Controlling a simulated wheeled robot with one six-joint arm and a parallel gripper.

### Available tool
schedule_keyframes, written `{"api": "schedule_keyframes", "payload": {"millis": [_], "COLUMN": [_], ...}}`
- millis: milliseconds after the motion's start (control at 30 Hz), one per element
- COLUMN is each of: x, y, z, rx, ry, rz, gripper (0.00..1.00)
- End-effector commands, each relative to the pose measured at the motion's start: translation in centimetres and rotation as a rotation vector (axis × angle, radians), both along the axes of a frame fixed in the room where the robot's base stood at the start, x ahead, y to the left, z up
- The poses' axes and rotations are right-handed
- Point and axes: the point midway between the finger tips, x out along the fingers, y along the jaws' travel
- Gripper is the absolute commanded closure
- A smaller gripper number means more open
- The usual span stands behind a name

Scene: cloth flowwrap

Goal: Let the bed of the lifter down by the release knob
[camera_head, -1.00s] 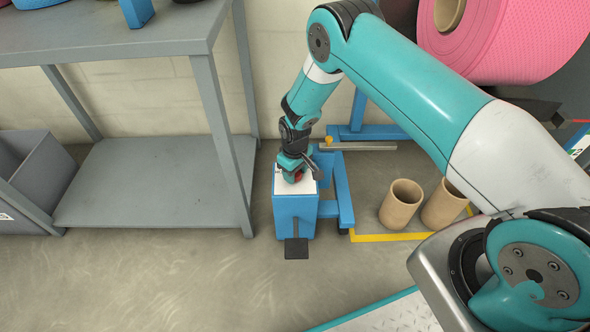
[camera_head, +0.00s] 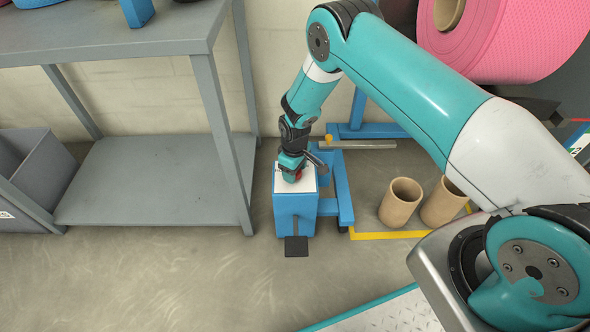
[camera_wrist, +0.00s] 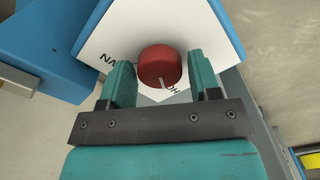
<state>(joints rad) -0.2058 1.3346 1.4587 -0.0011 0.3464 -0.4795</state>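The red release knob (camera_wrist: 159,64) stands on a white label plate (camera_wrist: 112,40) on top of the lifter's blue housing (camera_head: 294,212). A pale pointer line shows on the knob's near side, and parts of the lettering show beside it. My gripper (camera_wrist: 161,62) is over the plate with one teal finger on each side of the knob. A narrow gap shows at the right finger; contact at the left finger is unclear. In the head view, my gripper (camera_head: 292,173) mostly covers the knob. A black pedal (camera_head: 296,247) projects from the housing's foot.
A grey shelf table (camera_head: 150,180) stands close on the left. Two cardboard tubes (camera_head: 401,203) stand at right inside a yellow floor line (camera_head: 385,237). A large pink roll (camera_head: 500,45) is at upper right. The floor in front is clear.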

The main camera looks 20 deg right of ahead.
Motion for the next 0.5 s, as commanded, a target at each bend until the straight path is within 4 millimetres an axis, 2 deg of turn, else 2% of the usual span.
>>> {"api": "schedule_keyframes", "payload": {"millis": [67,333,500], "x": [0.0,0.0,0.0], "y": [0.0,0.0,0.0], "z": [0.0,0.1,2.0], "rx": [0.0,-0.001,-0.001], "ry": [0.0,0.001,-0.001], "rz": [-0.001,-0.002,-0.002], "gripper": [0.29,0.29,0.29]}}
